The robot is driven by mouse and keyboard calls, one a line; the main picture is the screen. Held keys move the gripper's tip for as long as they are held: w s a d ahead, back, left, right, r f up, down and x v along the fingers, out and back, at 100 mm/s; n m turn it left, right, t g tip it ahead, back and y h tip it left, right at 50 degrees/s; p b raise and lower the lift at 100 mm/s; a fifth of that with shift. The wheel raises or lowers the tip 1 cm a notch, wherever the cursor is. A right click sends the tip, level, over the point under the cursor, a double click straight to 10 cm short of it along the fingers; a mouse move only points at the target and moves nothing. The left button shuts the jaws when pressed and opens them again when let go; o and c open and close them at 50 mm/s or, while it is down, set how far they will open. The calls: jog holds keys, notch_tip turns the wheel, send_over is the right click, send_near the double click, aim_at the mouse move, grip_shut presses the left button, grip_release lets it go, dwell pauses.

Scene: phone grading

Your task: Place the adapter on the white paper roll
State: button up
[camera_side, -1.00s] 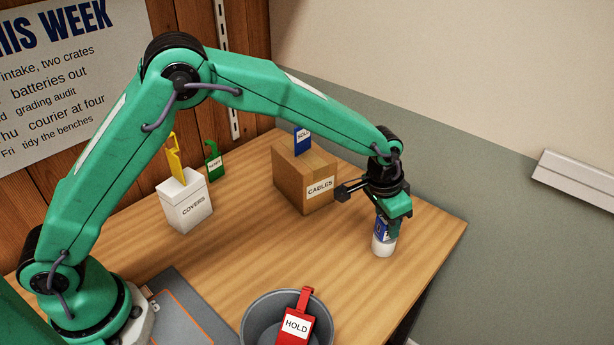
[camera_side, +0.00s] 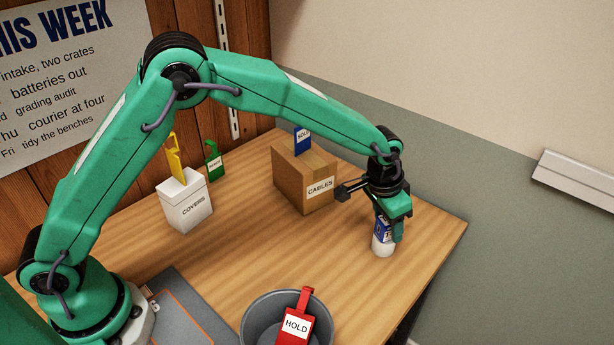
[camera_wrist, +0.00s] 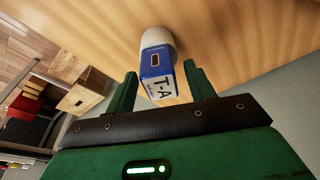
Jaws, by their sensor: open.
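The white paper roll (camera_side: 382,248) stands upright on the table near its right edge; it also shows in the wrist view (camera_wrist: 156,38). The adapter, a blue and white block marked T-A (camera_wrist: 158,76), rests on top of the roll; its blue side (camera_side: 382,229) shows in the side view. My gripper (camera_side: 391,226) is right above the roll, around the adapter. In the wrist view its two fingers (camera_wrist: 162,88) stand apart with gaps on both sides of the adapter. The gripper is open. The adapter's underside is hidden.
A cardboard box marked CABLES (camera_side: 303,182) stands behind and left of the roll, holding a blue tag. A white COVERS box (camera_side: 186,213) and a green tag (camera_side: 214,163) are farther left. A grey bin (camera_side: 258,318) with a red HOLD tag is in front. The middle table is clear.

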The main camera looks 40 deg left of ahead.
jog(key=v, duration=1.2)
jog(key=shift+a, duration=0.1)
dwell(0.4)
jog(key=s+a+r+n+t, duration=0.1)
jog(key=s+a+r, duration=0.45)
jog(key=a, duration=0.25)
jog(key=s+a+r+n+t, duration=0.1)
jog(key=s+a+r+n, duration=0.1)
jog(key=s+a+r, duration=0.35)
jog(key=s+a+f+n, duration=0.1)
jog(key=s+a+f, duration=0.1)
jog(key=s+a, duration=0.3)
jog(key=s+a+f+n+t+y, duration=0.1)
jog(key=s+a, duration=0.4)
jog(key=s, duration=0.6)
jog(key=shift+a+f, duration=0.4)
jog(key=shift+f, duration=0.1)
